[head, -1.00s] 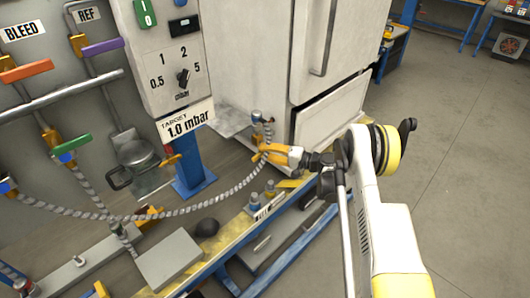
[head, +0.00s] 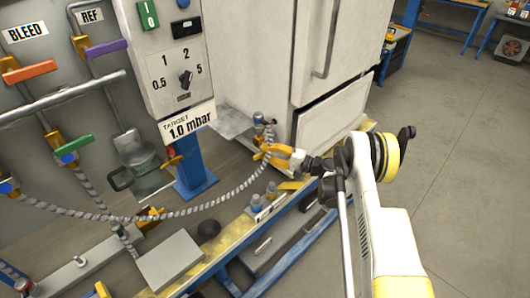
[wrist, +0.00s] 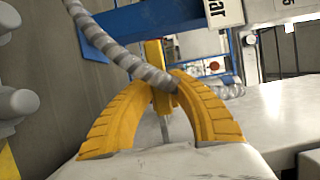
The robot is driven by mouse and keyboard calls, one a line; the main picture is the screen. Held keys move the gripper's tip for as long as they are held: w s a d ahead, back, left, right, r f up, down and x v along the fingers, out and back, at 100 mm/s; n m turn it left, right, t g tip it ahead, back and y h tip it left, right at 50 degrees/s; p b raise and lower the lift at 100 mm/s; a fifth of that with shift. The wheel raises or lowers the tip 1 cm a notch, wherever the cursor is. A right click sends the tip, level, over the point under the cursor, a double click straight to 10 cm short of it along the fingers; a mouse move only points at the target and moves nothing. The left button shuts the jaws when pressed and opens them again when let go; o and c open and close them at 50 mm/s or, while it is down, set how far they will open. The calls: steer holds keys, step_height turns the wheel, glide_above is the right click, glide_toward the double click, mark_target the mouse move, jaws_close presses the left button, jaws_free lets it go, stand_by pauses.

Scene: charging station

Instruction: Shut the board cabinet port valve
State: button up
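The cabinet port valve (head: 259,121) is a small metal fitting with a blue-grey top, beside the lower left of the white cabinet (head: 245,60). A braided hose (head: 190,210) runs to it from the left. My gripper (head: 264,152) has yellow fingers and is at the valve, just below its top. In the wrist view, my fingertips (wrist: 164,90) are close on either side of an upright yellow part (wrist: 153,55), which looks like the valve handle. Whether they grip it cannot be told. The hose (wrist: 125,55) crosses at the fingertips and partly hides this spot.
A panel with a dial (head: 184,80) stands on a blue post (head: 193,165) to the left. Open floor (head: 460,180) is at right.

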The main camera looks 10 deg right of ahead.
steer(key=o, duration=0.5)
steer(key=shift+a, duration=0.1)
steer(key=shift+c, duration=0.2)
steer(key=v, duration=1.2)
